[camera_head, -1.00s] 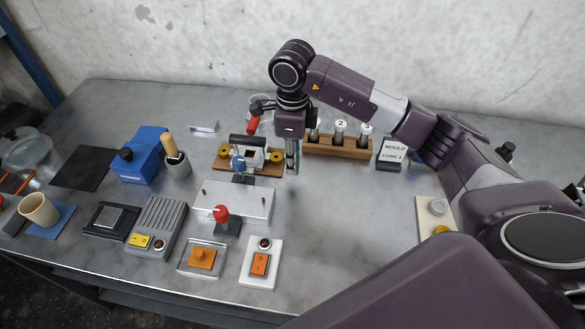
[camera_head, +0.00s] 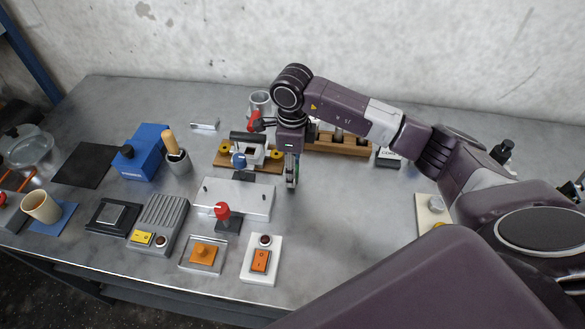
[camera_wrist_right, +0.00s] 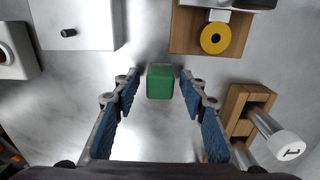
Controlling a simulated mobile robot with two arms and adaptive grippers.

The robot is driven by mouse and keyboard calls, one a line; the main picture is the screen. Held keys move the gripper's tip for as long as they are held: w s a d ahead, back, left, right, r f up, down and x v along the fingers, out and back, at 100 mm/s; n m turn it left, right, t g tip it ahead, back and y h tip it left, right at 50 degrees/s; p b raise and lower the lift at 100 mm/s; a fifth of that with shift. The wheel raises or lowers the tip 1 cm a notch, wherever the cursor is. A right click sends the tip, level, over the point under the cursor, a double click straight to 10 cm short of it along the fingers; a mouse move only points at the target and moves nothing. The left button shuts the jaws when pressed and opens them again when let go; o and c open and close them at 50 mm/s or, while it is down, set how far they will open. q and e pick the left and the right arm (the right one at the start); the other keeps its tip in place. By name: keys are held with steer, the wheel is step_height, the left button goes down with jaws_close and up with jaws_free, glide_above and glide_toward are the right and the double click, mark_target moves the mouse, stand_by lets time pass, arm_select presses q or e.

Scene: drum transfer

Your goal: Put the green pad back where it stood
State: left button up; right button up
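The green pad (camera_wrist_right: 160,82) is a small block with rounded edges. In the right wrist view it lies on the grey table between the tips of my right gripper (camera_wrist_right: 160,77). The two blue-padded fingers are apart, with a narrow gap on each side of the pad. In the head view my right gripper (camera_head: 291,182) points down at the middle of the table, right of the white plate. The pad cannot be made out there. My left gripper is not in view.
The white plate (camera_head: 255,200) and the wooden stand with yellow knobs (camera_head: 229,159) are close on the left. The wooden tube rack (camera_head: 347,146) stands behind to the right. A red-knobbed switch (camera_head: 222,211) is in front.

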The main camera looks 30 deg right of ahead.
steer(key=shift+r, duration=0.1)
steer(key=shift+r, duration=0.2)
steer(key=shift+w+r, duration=0.1)
steer(key=shift+r, duration=0.25)
step_height(320, 180, up, 11)
steer(key=b, duration=0.3)
